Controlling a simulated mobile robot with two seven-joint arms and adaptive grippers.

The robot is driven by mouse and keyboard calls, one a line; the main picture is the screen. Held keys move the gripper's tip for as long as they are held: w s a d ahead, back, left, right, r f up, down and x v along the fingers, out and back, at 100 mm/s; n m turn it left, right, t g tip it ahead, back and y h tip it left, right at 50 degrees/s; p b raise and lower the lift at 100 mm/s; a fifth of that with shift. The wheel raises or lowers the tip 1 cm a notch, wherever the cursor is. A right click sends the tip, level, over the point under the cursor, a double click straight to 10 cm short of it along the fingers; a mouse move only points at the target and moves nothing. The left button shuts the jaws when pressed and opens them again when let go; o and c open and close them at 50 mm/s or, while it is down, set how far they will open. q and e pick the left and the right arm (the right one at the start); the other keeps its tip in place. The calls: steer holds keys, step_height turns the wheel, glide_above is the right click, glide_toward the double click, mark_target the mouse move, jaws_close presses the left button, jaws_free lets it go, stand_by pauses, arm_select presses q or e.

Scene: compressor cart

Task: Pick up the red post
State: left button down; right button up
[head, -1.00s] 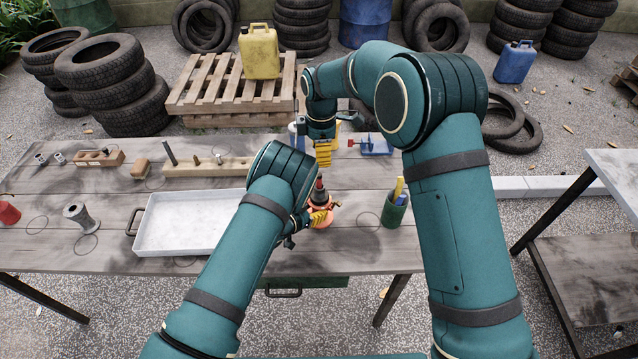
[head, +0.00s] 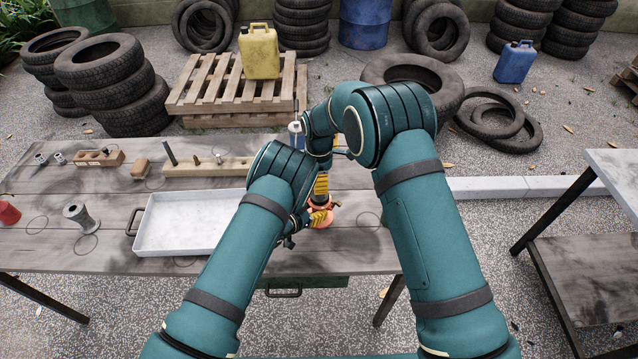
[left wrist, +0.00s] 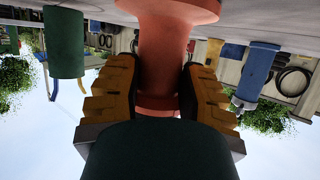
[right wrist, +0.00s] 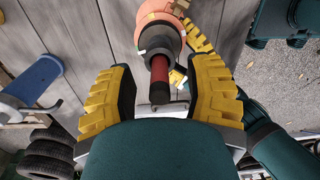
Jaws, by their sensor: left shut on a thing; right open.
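The red post (right wrist: 159,68) has a dark tip and stands up from a black collar (right wrist: 158,38) on a round orange body (right wrist: 150,12), in the right wrist view. My right gripper (right wrist: 164,74) is open, its yellow fingers on either side of the post with gaps between; in the head view it hides the post. My left gripper (head: 318,218) is shut on the orange body (head: 323,221), which stands on the table. The left wrist view shows its fingers on both sides of the orange waist (left wrist: 162,65).
A white tray (head: 150,245) lies left of my left gripper. A grey spool (head: 78,215) and wooden peg blocks (head: 235,166) are farther left and back. A green cup (left wrist: 63,42) and a blue fixture (right wrist: 38,78) stand near the grippers.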

arm_select(q)
steer(key=shift+r, duration=0.1)
arm_select(e)
jaws_close()
steer(key=shift+r, duration=0.15)
step_height(320, 180, up, 10)
steer(key=shift+f, duration=0.1)
arm_select(q)
steer(key=c, duration=0.5)
jaws_free()
steer(key=shift+c, duration=0.2)
steer(key=v, duration=1.2)
